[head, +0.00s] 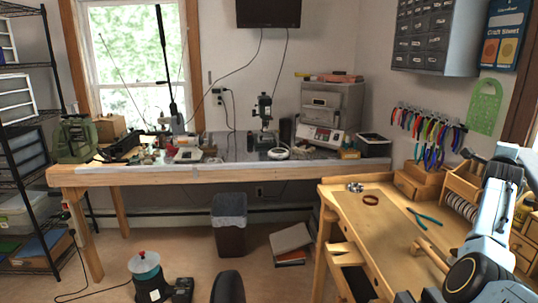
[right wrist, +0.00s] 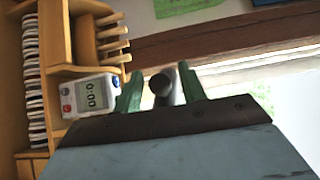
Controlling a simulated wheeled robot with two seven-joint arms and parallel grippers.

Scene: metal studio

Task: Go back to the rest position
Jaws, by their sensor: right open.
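My right arm (head: 485,225) rises at the right edge of the head view, over the right side of the wooden jeweller's bench (head: 385,240). In the right wrist view my right gripper (right wrist: 160,82) has its two green fingers apart. A dark round-ended rod (right wrist: 161,86) shows between them; I cannot tell whether it is part of the gripper or stands behind it. No object is clearly gripped. My left gripper is not in view.
On the bench lie teal pliers (head: 424,218), a brown ring (head: 371,199) and a wooden-handled tool (head: 431,256). A grey digital meter (right wrist: 91,95) sits in a wooden rack beside my right fingers.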

